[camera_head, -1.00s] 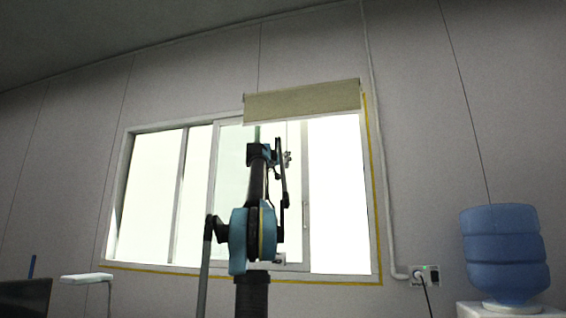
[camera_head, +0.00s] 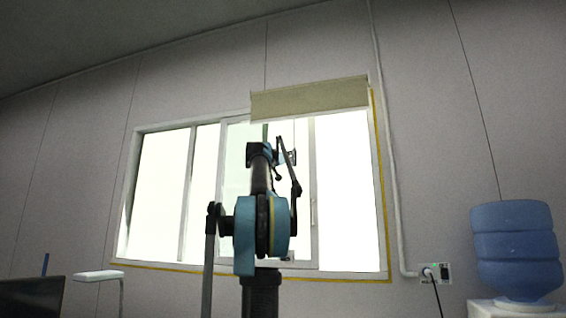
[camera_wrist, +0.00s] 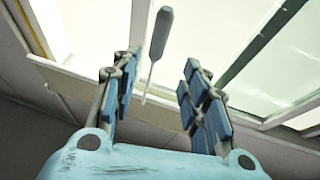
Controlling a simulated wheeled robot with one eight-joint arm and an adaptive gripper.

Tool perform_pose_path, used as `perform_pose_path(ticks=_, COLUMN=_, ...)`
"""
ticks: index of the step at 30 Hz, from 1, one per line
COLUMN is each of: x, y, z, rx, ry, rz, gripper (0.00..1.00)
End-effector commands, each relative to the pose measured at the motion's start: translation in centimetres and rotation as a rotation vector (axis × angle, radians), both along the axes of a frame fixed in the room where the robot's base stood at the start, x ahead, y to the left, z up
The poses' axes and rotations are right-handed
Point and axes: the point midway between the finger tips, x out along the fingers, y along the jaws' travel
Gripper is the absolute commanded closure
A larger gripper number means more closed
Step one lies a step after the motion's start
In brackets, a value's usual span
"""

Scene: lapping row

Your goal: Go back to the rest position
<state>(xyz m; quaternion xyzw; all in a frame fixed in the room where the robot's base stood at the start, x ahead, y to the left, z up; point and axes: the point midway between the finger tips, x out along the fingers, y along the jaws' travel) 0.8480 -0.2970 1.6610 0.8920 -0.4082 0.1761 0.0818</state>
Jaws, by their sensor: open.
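My gripper (camera_wrist: 158,78) is open in the wrist view, its two blue-padded fingers apart. A grey tapered handle with a thin shaft (camera_wrist: 160,33) shows in the gap between the fingers; I cannot tell its depth, and neither finger visibly grips it. In the head view my arm stands raised in front of the bright window, and its small upper end makes the gripper's fingers hard to make out.
A sliding window (camera_head: 157,195) fills the wall ahead, with a beige roller blind (camera_head: 310,98) at its top. A blue water bottle (camera_head: 515,250) stands at the right, beside a wall socket (camera_head: 436,272). A white lamp-like arm (camera_head: 98,275) is at lower left.

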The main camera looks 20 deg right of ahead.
Motion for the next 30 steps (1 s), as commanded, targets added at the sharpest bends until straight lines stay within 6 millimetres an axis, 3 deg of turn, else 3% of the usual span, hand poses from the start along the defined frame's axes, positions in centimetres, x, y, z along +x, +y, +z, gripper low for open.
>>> perform_pose_path(ticks=11, x=0.1, y=0.1, z=-0.1, rx=0.0, ry=0.001, rz=0.005, gripper=0.59)
perform_pose_path(ticks=16, x=1.2, y=2.7, z=-2.5, rx=0.005, ry=0.04, rz=0.113, gripper=0.59)
perform_pose_path(ticks=20, x=2.4, y=7.3, z=-7.4, rx=0.024, ry=0.119, rz=0.288, gripper=0.59)
perform_pose_path(ticks=23, x=2.8, y=11.3, z=-12.3, rx=0.049, ry=0.2, rz=0.425, gripper=0.59)
perform_pose_path(ticks=30, x=1.1, y=19.6, z=-24.7, rx=0.13, ry=0.408, rz=0.668, gripper=0.59)
